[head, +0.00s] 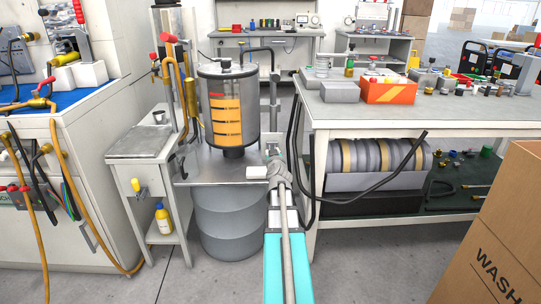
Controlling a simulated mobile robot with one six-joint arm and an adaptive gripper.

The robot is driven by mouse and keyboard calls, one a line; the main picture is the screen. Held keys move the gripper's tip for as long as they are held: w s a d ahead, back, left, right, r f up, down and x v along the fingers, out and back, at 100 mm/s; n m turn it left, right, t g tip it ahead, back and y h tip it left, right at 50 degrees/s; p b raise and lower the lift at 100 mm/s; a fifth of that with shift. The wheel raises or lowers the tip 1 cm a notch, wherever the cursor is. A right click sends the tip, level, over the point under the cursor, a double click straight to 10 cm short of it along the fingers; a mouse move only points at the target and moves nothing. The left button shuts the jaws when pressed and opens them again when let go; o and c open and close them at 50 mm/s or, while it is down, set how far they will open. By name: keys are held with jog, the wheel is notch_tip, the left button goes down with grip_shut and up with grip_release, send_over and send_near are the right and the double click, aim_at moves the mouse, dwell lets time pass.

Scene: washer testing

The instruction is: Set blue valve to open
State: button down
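The fingers are too small and too covered by the wrist to tell open from shut. I cannot make out a blue valve handle; one could be hidden behind my arm.
A grey drum (225,222) stands under the tank. The workbench (420,112) with parts and a black hose (382,174) is close on my arm's right. A white cabinet (88,140) with hoses is at left, a cardboard box (502,230) at lower right.

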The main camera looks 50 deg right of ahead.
jog(key=shift+c, duration=2)
grip_release()
jog(key=shift+r, duration=0.1)
